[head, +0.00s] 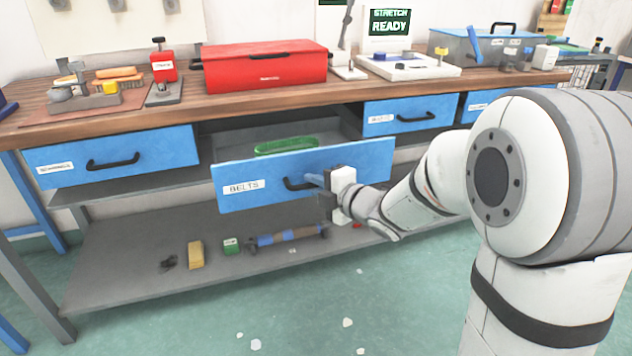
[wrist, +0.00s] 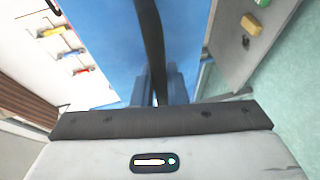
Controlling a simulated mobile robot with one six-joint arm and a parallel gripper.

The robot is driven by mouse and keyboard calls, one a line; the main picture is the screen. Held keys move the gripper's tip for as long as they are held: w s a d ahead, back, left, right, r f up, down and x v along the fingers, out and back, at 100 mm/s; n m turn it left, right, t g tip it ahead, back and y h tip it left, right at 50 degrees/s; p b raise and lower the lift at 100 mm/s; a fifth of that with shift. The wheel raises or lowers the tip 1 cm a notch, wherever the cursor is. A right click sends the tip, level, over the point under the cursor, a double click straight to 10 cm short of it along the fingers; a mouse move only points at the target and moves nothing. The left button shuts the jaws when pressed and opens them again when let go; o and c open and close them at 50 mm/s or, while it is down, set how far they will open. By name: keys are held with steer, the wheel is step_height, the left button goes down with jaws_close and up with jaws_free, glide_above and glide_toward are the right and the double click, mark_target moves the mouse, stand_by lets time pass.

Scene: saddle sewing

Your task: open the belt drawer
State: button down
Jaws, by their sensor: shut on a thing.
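The belt drawer (head: 240,190) is blue, with a white label reading BELTS. It stands pulled out from under the bench, and a green belt (head: 287,145) shows inside it. My gripper (head: 314,181) is at the right part of the drawer's dark handle (head: 292,184), shut on it. In the wrist view the dark handle bar (wrist: 150,40) runs down between the blue fingers of my gripper (wrist: 160,85), in front of the blue drawer face (wrist: 105,50). The exact contact between fingers and handle is partly hidden.
Other blue drawers stand shut at the left (head: 130,152) and right (head: 410,112). A red toolbox (head: 265,70) stands on the bench top. The lower shelf (head: 130,265) holds a yellow block (head: 196,254), a green box (head: 231,246) and a roller (head: 285,237). The floor in front is mostly clear.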

stand_by(0.3)
steer(key=c, duration=1.5)
jaws_free()
steer(key=shift+o, duration=0.2)
steer(key=p+v, duration=0.2)
steer(key=v, duration=0.6)
steer(key=shift+a, duration=0.1)
